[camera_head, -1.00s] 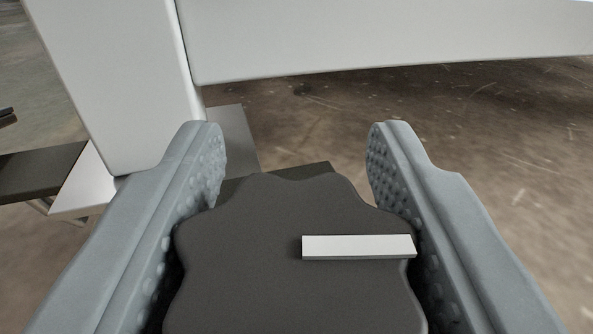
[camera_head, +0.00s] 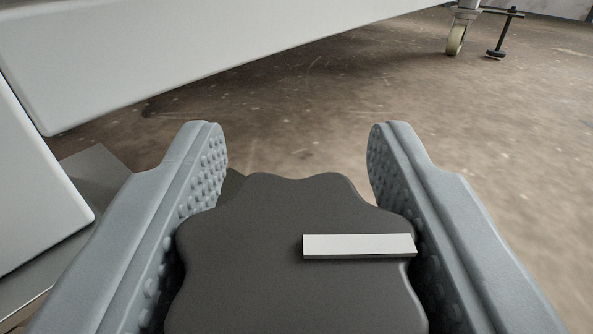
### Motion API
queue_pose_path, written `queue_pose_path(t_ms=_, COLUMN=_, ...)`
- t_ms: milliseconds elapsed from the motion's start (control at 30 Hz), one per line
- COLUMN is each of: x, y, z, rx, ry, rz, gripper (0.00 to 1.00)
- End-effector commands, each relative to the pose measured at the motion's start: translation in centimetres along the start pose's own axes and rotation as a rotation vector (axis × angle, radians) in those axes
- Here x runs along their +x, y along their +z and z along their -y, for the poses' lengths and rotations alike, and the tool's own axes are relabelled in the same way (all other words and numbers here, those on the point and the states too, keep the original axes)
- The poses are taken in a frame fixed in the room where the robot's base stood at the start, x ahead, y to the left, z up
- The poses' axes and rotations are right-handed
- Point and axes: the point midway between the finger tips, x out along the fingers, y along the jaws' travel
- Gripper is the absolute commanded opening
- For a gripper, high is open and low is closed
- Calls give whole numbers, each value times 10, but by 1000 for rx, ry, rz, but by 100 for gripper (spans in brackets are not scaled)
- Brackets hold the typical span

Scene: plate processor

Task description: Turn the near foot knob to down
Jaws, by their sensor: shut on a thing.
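The near foot knob (camera_head: 270,270) is a dark grey, lobed disc with a white bar mark (camera_head: 358,245) on its top. The mark points to the right in the picture. My gripper (camera_head: 298,150) is shut on the knob, with one grey, dimpled finger on each side of it. The fingertips reach past the knob's far edge. The lower part of the knob is cut off by the picture's bottom edge, and what lies under it is hidden.
A white machine beam (camera_head: 200,50) crosses the top left. A white leg (camera_head: 35,190) and a grey plate (camera_head: 95,170) stand at the left. A caster wheel (camera_head: 455,40) and a dark foot (camera_head: 496,53) are far off at the top right. Brown floor (camera_head: 480,130) is open at the right.

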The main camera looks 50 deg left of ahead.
Motion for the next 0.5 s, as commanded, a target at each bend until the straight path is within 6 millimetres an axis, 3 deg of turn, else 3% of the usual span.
queue_pose_path(t_ms=500, x=-1, y=1, z=-1, rx=1, ry=32, rz=2, gripper=20)
